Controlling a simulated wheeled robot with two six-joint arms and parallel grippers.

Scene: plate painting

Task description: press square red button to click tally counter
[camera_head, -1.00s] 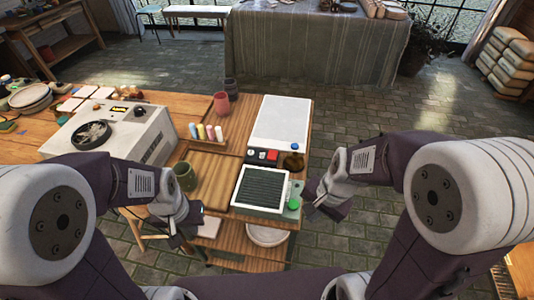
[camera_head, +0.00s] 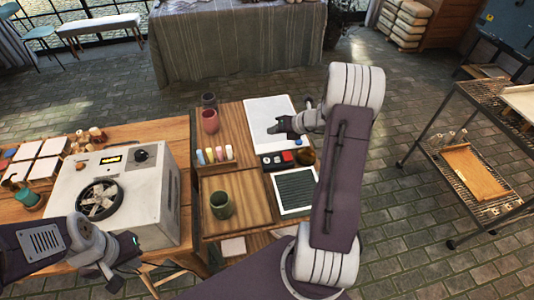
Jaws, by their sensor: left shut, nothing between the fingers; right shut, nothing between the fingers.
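The square red button (camera_head: 287,156) is on the front strip of a white flat device (camera_head: 262,110) on the wooden table. Dark buttons sit to its left and a round blue one to its right. My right gripper (camera_head: 271,129) is shut and empty, over the white panel, just behind and left of the red button, apart from it in the picture. Its height above the panel is hard to tell. My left gripper (camera_head: 112,284) is shut and empty at the lower left, far from the device. I cannot make out a tally counter display.
A green cup (camera_head: 221,205), pink cup (camera_head: 210,121) and small coloured bottles (camera_head: 212,156) stand to the left. A white machine (camera_head: 122,190) with a fan is further left.

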